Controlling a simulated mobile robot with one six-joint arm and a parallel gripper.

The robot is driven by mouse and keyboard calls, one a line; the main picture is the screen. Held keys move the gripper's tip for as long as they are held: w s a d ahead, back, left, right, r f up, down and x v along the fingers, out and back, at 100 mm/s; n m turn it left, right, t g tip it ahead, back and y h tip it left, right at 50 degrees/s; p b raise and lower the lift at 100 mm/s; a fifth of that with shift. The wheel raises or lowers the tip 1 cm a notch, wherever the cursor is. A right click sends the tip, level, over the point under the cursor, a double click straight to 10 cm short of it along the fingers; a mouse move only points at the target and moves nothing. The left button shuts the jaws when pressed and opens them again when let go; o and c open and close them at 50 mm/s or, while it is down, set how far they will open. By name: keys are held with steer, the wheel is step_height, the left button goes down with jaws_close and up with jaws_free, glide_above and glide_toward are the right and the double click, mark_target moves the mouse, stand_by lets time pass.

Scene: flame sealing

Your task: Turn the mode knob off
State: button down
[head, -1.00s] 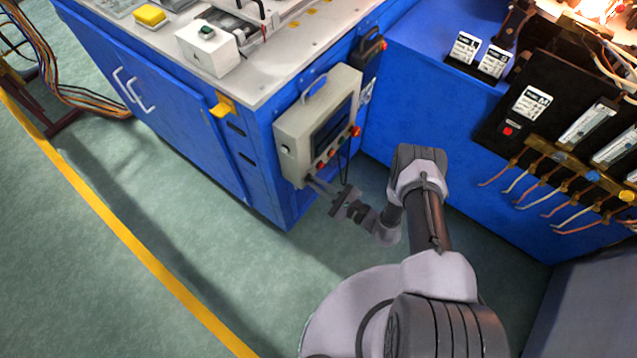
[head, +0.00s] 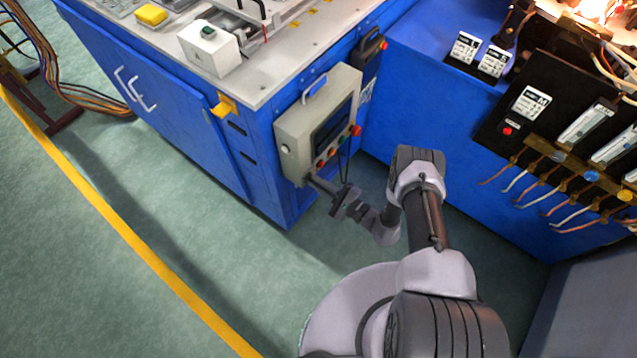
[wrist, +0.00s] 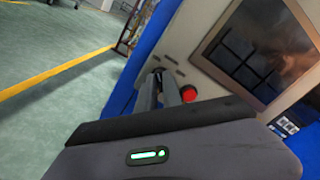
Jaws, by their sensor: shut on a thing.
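The grey control box (head: 293,128) hangs on the corner of the blue bench, with a dark screen and a row of buttons on its face. My gripper (head: 309,180) reaches its lower left corner. In the wrist view my gripper (wrist: 160,78) has its fingers close together at the box's lower edge, shut on a small part there. That part is mostly hidden by the fingers; its place fits the mode knob, but its pointer and setting cannot be read. A red button (wrist: 190,93) sits just right of the fingers.
More buttons, one a red button (head: 356,130), line the box's face close to my gripper. The blue bench (head: 265,180) stands behind the box, and a second blue cabinet (head: 440,115) is to the right.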

steer(key=c, duration=1.5)
jaws_free()
steer(key=p+v, duration=0.3)
steer(key=v, duration=1.4)
steer(key=shift+s+d, duration=0.1)
steer(key=shift+d, duration=0.1)
